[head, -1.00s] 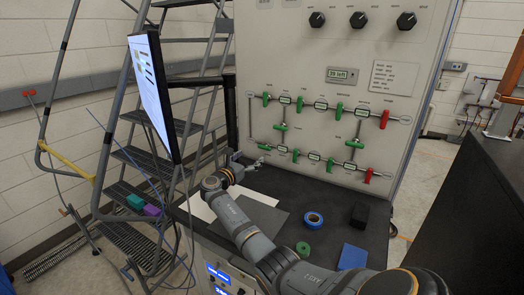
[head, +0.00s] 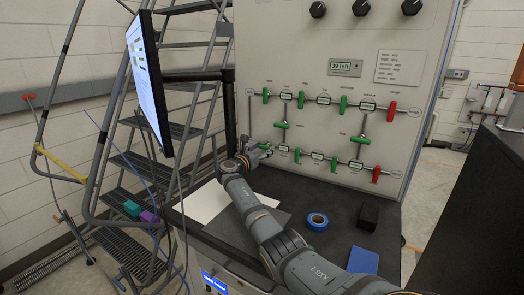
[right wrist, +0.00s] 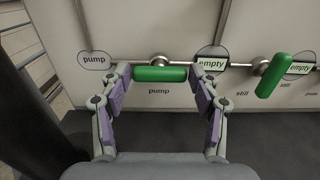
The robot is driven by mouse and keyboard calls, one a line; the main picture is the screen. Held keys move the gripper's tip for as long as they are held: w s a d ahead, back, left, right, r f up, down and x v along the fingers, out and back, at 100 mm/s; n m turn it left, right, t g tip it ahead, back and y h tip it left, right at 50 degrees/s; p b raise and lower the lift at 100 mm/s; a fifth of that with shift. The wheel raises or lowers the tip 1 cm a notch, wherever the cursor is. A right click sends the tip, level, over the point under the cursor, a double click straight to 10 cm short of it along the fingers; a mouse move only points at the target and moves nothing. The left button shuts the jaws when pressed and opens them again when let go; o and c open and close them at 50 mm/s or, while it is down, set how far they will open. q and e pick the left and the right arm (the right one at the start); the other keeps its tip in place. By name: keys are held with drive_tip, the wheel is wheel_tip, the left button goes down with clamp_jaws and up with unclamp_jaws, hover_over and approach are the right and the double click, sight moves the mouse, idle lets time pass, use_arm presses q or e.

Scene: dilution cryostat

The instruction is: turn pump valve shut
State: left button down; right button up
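The pump valve has a green bar handle (right wrist: 160,74), lying level along its pipe, with "pump" printed below it in the right wrist view. My right gripper (right wrist: 165,78) is open and empty, with one finger towards each end of the handle. I cannot tell whether either finger touches it. In the head view the right gripper (head: 264,151) is at the lower left of the valve panel (head: 340,100) and largely hides this valve. My left gripper is not in view.
The neighbouring green "still" valve (right wrist: 270,75) stands tilted to the right. A bench (head: 335,205) below the panel holds blue tape (head: 317,221), a black block (head: 368,216) and a blue pad (head: 363,260). A monitor (head: 148,80) stands to the left.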

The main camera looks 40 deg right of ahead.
drive_tip(key=c, duration=0.5)
drive_tip(key=shift+f+m+b, duration=0.2)
drive_tip(key=shift+m+b, duration=0.4)
drive_tip(key=shift+b, duration=0.1)
drive_tip(key=shift+r, duration=0.2)
drive_tip(key=o, duration=1.1)
